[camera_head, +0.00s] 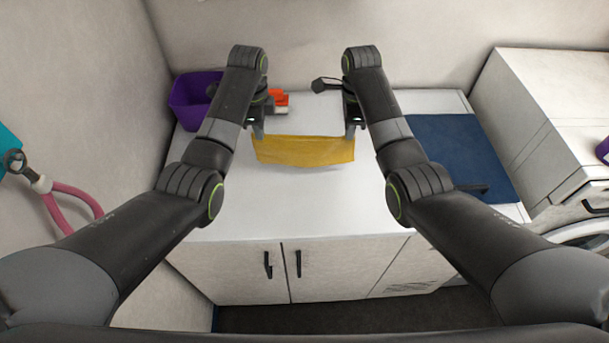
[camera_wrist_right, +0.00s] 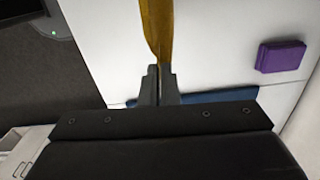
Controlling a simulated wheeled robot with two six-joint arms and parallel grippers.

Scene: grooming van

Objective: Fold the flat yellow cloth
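The yellow cloth (camera_head: 304,151) is stretched between my two grippers over the white counter, in the head view. Its upper edge runs straight from one gripper to the other, and it seems to hang a little above the counter. My left gripper (camera_head: 258,132) is at its upper left corner and appears shut on it. My right gripper (camera_head: 350,130) is at its upper right corner. In the right wrist view, the right gripper's fingers (camera_wrist_right: 158,70) are closed together on the end of the cloth (camera_wrist_right: 157,30), which shows as a narrow strip.
The white counter (camera_head: 270,205) is clear in front of the cloth. A purple bin (camera_head: 192,100) stands at the back left. An orange item (camera_head: 279,98) lies behind the cloth, partly hidden by my left arm. A blue mat (camera_head: 455,150) lies on the right, and a white cabinet (camera_head: 545,105) stands beyond it.

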